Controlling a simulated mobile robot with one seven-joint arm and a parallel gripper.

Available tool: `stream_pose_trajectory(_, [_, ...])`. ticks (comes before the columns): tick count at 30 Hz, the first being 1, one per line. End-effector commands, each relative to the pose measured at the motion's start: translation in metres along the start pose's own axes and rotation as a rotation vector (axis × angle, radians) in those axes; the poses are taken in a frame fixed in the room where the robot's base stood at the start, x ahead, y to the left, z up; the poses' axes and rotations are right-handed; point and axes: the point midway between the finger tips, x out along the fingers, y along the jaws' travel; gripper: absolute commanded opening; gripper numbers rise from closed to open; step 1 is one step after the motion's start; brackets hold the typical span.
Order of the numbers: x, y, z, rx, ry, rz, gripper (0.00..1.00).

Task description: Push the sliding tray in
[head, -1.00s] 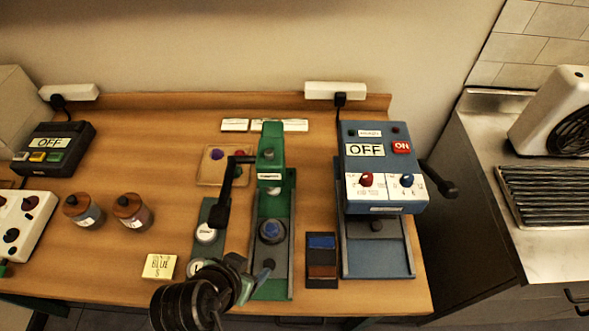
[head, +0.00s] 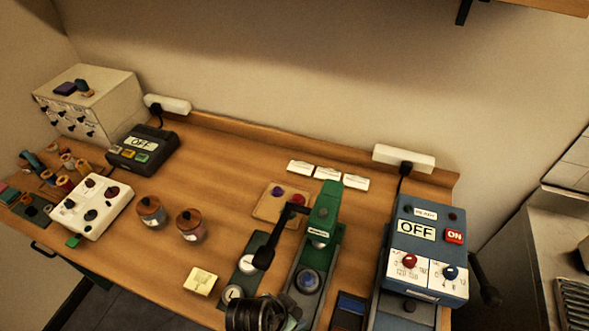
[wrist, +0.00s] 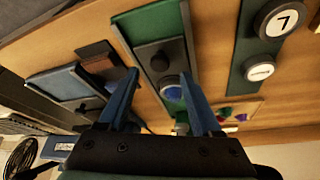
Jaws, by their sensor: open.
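A green press (head: 324,215) with a black lever has a long tray jutting toward the front (head: 303,290). A round holder with a blue disc (head: 307,281) sits on that tray. A blue machine (head: 425,250) marked OFF stands to its right, with a blue-grey tray (head: 398,314) jutting out below, cut off by the frame. The blue tray (wrist: 62,84) is at left. My gripper is open and empty; contact with either tray cannot be told.
A strip with round white buttons (head: 246,264), a yellow note block (head: 201,281) and two brown-lidded jars (head: 190,224) lie left of the press. A dark two-colour pad (head: 349,308) lies between the trays. The wooden tabletop is clear behind the jars.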

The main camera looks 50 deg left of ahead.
Motion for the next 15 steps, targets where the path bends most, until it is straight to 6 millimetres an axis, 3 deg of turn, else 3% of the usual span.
stream_pose_trajectory(6, [0.026, 0.000, 0.000, 0.000, -0.001, 0.001, 0.66])
stream_pose_trajectory(15, [0.037, 0.000, 0.000, 0.001, 0.000, 0.000, 0.66])
